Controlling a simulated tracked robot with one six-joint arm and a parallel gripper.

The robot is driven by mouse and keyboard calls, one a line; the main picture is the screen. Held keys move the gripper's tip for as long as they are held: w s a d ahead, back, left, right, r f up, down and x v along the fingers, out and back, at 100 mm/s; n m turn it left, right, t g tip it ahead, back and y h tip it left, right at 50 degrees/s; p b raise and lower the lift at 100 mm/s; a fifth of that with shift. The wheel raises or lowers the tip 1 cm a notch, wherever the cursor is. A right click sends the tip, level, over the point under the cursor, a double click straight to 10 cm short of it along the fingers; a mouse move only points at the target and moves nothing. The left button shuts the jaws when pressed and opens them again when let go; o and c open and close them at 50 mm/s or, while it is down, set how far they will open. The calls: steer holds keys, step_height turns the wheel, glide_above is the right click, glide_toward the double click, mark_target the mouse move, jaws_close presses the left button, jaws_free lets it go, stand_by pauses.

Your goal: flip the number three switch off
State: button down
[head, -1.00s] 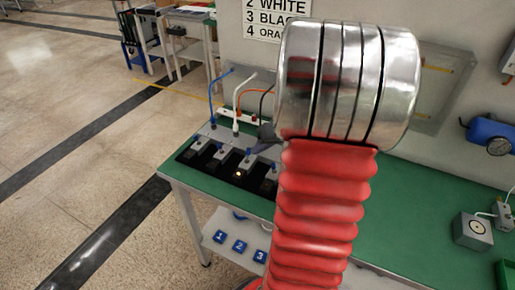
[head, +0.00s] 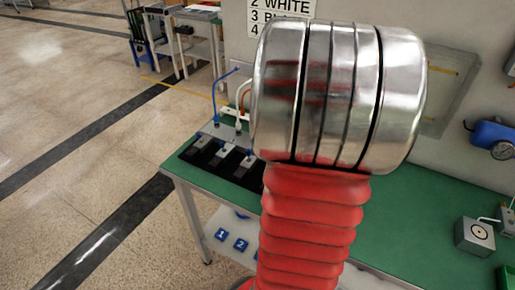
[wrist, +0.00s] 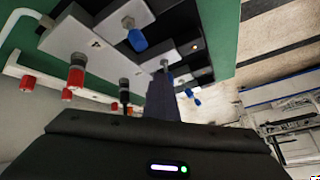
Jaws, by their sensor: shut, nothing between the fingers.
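The row of switch boxes (head: 222,158) sits on the left end of the green bench in the head view; my arm hides its right part. In the wrist view a grey switch unit (wrist: 88,42) is close, with a blue-tipped toggle (wrist: 137,40) standing out of it. An orange light (wrist: 194,46) glows on a dark unit nearby. I cannot tell which switch is number three. My gripper (wrist: 160,84) is shut and empty, its dark fingers close to the units; contact cannot be told. It is hidden behind my arm in the head view.
The wall sign (head: 283,10) is partly covered by my arm. Blue (head: 216,95) and white (head: 239,112) cables rise behind the boxes. Red-capped parts (wrist: 76,77) stand beside the units. A blue cylinder with a gauge (head: 492,138) and a grey box (head: 475,236) are at right.

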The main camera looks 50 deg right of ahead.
steer(key=shift+a, duration=0.3)
steer(key=shift+d+f, duration=0.1)
steer(key=shift+d, duration=0.1)
steer(key=shift+w+d+f, duration=0.15)
steer(key=shift+d+f, duration=0.15)
steer(key=shift+d, duration=0.3)
steer(key=shift+s+d+r, duration=0.2)
steer(key=shift+s+d, duration=0.15)
steer(key=shift+d, duration=0.1)
steer(key=shift+s+d+r, duration=0.2)
steer(key=shift+s+d, duration=0.3)
steer(key=shift+s, duration=0.1)
steer(key=shift+s+d+r, duration=0.2)
steer(key=shift+s+d, duration=0.3)
steer(key=shift+s, duration=0.05)
steer(key=s+a+r, duration=0.3)
steer(key=s+r, duration=0.3)
steer(key=shift+s+a, duration=0.25)
steer(key=shift+a, duration=0.15)
steer(key=shift+w, duration=0.1)
